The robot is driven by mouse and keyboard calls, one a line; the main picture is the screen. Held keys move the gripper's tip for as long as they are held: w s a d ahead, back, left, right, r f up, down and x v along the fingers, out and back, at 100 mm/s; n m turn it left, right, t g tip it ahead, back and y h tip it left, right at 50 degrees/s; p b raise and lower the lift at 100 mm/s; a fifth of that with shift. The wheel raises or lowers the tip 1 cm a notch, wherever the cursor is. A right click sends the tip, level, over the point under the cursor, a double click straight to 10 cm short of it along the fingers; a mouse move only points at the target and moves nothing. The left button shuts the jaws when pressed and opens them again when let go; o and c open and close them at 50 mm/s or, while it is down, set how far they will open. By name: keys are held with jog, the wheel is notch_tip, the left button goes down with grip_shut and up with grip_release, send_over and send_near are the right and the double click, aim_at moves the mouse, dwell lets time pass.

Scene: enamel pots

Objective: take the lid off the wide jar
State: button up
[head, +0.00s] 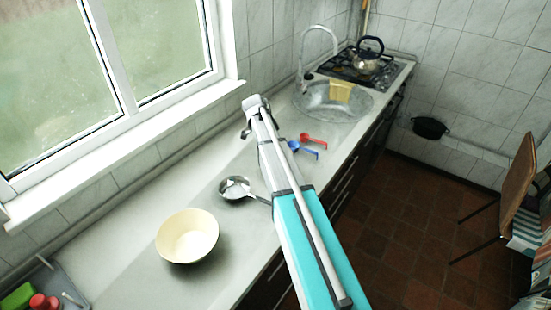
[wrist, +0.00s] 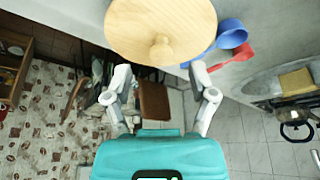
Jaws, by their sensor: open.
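A round pale wooden lid (wrist: 160,22) with a small round knob (wrist: 161,50) shows at the top of the wrist view. It hides whatever is beneath it, so I cannot see the jar's body. In the head view my arm covers part of the counter, and neither lid nor jar can be made out there. My gripper (wrist: 160,75) is open and empty in the wrist view. Its two fingers are spread wide, below the knob in the picture and apart from it.
Blue (head: 300,146) and red (head: 313,138) scoops lie just beyond my arm. The sink (head: 333,103) holds a yellow object (head: 340,90); a kettle (head: 367,62) stands on the stove.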

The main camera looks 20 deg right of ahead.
jog(key=shift+b+x, duration=1.3)
jog(key=shift+x, duration=0.45)
jog(key=shift+s, duration=0.1)
grip_shut()
